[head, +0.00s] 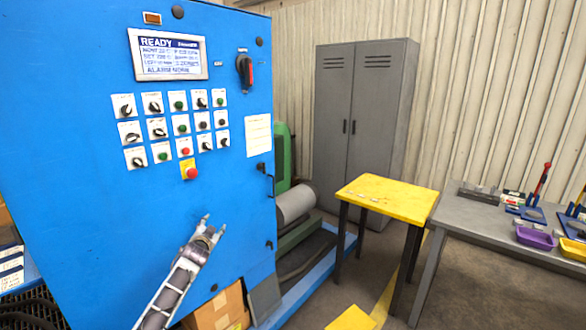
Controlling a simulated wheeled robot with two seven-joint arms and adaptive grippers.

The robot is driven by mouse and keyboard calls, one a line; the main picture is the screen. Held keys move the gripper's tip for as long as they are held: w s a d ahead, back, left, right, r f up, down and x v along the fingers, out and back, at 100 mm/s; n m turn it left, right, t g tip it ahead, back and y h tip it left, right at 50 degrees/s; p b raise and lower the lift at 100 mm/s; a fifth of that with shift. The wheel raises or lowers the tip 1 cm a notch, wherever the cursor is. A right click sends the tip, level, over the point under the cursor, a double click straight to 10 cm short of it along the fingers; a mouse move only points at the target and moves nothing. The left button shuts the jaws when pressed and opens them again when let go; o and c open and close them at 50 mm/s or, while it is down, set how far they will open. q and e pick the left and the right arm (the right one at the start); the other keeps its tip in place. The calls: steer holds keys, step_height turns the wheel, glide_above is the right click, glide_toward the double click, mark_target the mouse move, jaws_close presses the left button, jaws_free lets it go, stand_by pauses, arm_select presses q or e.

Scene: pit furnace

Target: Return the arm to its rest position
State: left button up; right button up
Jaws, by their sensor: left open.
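My left arm comes up from the bottom of the head view, and its gripper (210,226) is open and empty. It is in front of the lower part of the blue control cabinet (90,225), below the rows of knobs and buttons. I cannot tell the exact gap between the fingers and the cabinet face. The display (168,54) reads READY. A red emergency button (191,173) on a yellow plate sits above the gripper. My right gripper is not in view.
A yellow-topped table (390,196) stands right of the cabinet. A cardboard box (218,308) lies below my gripper. A grey locker (362,120) stands behind.

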arm_select(q)
steer(key=s+a+f+n+g, duration=0.1)
steer(key=s+f, duration=0.1)
steer(key=f, duration=0.6)
steer(key=s+f+g, duration=0.1)
steer(key=s+f, duration=0.1)
steer(key=f, duration=0.6)
steer(key=s+a+f+n+g, duration=0.1)
steer(key=s+f+g, duration=0.1)
steer(key=s+f, duration=0.65)
steer(key=s+f+g, duration=0.2)
steer(key=s+f, duration=0.4)
steer(key=f, duration=0.6)
steer(key=s+a+f+n+g, duration=0.1)
steer(key=s+f, duration=0.7)
steer(key=f, duration=0.2)
steer(key=s+d+f+g, duration=0.1)
steer(key=s+f, duration=0.6)
steer(key=s, duration=1)
steer(key=s+d+f+g, duration=0.1)
steer(key=s+f+g, duration=0.3)
steer(key=s, duration=1.3)
steer(key=s+d+f+g+h, duration=0.1)
steer(key=s+f+g, duration=0.1)
steer(key=s+f, duration=0.7)
steer(key=s, duration=0.8)
steer(key=shift+d+f+n+g, duration=0.3)
steer(key=shift+f+n, duration=0.1)
